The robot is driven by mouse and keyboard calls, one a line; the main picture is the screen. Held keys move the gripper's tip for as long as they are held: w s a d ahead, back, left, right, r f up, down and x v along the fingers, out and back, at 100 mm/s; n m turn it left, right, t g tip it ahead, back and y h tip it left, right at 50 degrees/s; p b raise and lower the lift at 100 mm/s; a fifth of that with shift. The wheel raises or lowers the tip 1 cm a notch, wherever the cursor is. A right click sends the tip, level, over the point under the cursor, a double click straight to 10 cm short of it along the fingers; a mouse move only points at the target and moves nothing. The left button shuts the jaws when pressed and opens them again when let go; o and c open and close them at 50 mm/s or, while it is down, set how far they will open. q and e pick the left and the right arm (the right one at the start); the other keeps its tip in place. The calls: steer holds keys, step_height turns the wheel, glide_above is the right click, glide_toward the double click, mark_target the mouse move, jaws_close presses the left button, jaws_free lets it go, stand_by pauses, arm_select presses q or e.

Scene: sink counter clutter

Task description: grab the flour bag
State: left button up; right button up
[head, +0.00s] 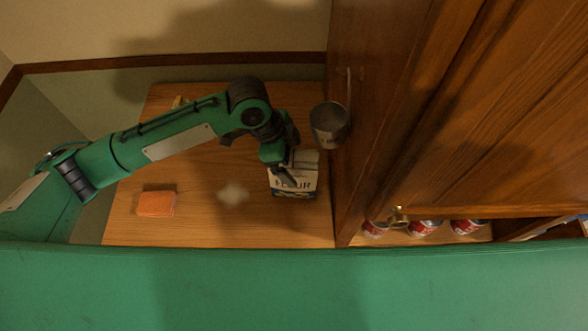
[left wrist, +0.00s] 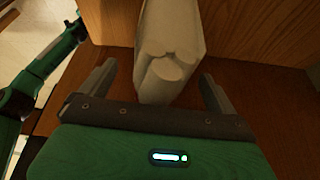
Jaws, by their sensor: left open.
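The flour bag (head: 305,181) is a white and dark-blue package with "FLOUR" lettering, standing on the wooden counter near the cabinet side in the head view. In the left wrist view the pale bag (left wrist: 170,45) shows between the two fingers. My left gripper (head: 287,174) is open at the bag, covering part of it in the head view. In the left wrist view my left gripper (left wrist: 158,88) has one finger on either side of the bag's near end, with gaps visible. My right gripper is not in view.
An orange sponge-like block (head: 156,204) and a pale patch (head: 233,193) lie on the counter (head: 220,228). A grey metal cup (head: 329,124) hangs by the cabinet side (head: 365,100), close to the bag. Several red cans (head: 423,228) stand under the cabinet at right.

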arm_select(q)
jaws_close()
steer(key=shift+w+r, duration=0.1)
stand_by(0.3)
